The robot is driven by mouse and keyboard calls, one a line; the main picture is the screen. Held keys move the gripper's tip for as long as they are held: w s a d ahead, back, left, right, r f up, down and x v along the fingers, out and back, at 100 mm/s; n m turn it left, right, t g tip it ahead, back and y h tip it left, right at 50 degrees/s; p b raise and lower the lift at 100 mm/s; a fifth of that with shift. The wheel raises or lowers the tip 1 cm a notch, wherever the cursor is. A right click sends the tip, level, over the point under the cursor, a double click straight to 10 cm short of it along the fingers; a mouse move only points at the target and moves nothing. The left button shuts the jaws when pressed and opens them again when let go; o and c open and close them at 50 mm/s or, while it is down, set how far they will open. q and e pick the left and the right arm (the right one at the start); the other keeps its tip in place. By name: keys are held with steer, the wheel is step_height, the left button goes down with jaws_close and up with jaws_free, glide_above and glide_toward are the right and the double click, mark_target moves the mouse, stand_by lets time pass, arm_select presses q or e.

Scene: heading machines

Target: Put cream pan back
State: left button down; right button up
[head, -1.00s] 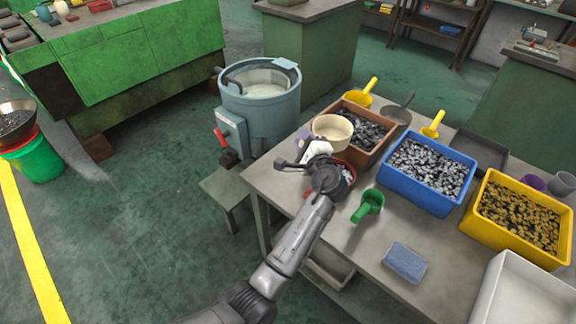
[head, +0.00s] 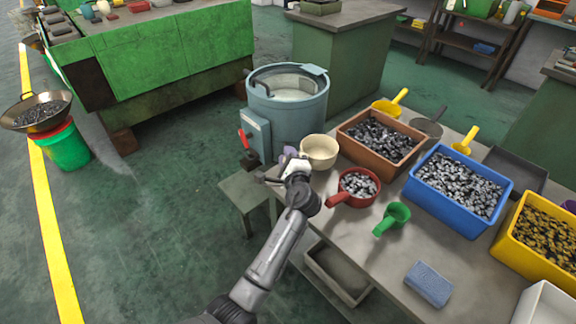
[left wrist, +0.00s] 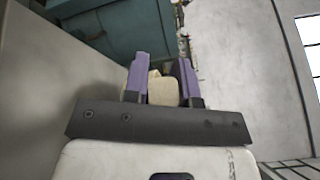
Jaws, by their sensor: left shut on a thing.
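The cream pan (head: 319,150) is a round, open, pale vessel at the table's far left corner, near the blue-grey drum. My left gripper (head: 293,155) has purple fingers and is at the pan's left side, shut on its handle. In the left wrist view, the cream handle (left wrist: 163,89) sits between the purple fingers. The pan's bowl is mostly hidden there. I cannot tell whether the pan touches the table or hangs just above it. My right gripper is not in view.
On the table (head: 390,270) stand a red pan of metal pieces (head: 358,186), a green scoop (head: 393,217), a brown bin (head: 380,140), a blue bin (head: 457,185), a yellow bin (head: 540,235) and a blue sponge (head: 428,284). The drum (head: 287,115) stands beyond the table's left edge.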

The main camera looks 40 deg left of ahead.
arm_select(q)
step_height(320, 180, down, 3)
steer(key=shift+r+b, duration=0.15)
steer(key=shift+b, duration=0.45)
steer(key=shift+f, duration=0.2)
steer(key=shift+f, duration=0.2)
steer(key=c, duration=0.9)
jaws_free()
